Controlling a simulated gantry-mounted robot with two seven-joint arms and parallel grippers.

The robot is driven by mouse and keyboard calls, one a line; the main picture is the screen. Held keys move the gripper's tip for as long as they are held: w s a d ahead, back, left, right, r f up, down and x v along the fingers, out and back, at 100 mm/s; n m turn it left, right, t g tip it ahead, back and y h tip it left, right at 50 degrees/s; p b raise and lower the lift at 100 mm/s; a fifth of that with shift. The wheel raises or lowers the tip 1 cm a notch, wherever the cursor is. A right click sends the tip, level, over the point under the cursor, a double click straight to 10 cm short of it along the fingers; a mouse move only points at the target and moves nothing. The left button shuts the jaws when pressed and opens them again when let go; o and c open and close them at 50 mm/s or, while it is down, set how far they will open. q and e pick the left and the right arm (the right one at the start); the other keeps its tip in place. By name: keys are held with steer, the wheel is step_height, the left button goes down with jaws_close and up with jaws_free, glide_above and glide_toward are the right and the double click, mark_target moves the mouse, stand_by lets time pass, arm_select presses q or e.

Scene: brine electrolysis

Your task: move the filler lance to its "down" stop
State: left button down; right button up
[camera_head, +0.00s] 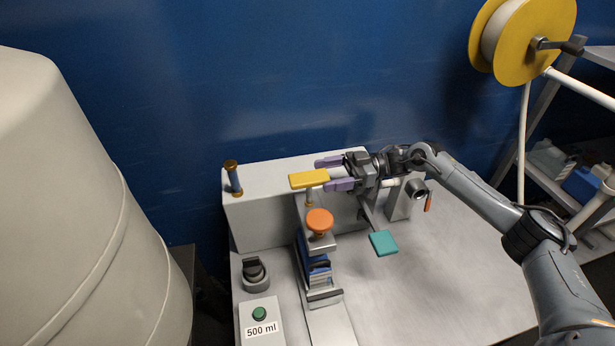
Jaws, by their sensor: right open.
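A flat yellow handle (309,179) sits on top of a short upright rod above the machine; it looks like the handle of the filler lance. An orange round knob (319,220) is just below and in front of it. My right gripper (323,176) reaches in from the right with its purple fingers open. The fingertips lie on either side of the handle's right end in the picture; I cannot tell whether they touch it. The lance below the handle is mostly hidden. No "down" mark is readable. My left gripper is not in view.
A teal plate (383,243) sticks out right of the orange knob. A post with a brown top (232,178) stands at the left on the white housing (265,222). A green button (259,314) sits above a "500 ml" label. The metal tabletop (440,290) at right is clear.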

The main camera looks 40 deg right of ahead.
mark_target(309, 176)
steer(key=x, duration=0.4)
steer(key=shift+w+a, duration=0.35)
steer(key=shift+a, duration=0.25)
jaws_close()
step_height(309, 176, down, 5)
steer(key=shift+r+b, duration=0.2)
steer(key=shift+b, duration=0.85)
steer(key=c, duration=1.4)
jaws_free()
steer(key=shift+f, duration=0.1)
jaws_close()
steer(key=o, duration=1.4)
jaws_free()
steer(key=shift+f, duration=0.1)
steer(key=shift+c, duration=0.2)
steer(key=shift+o, duration=0.2)
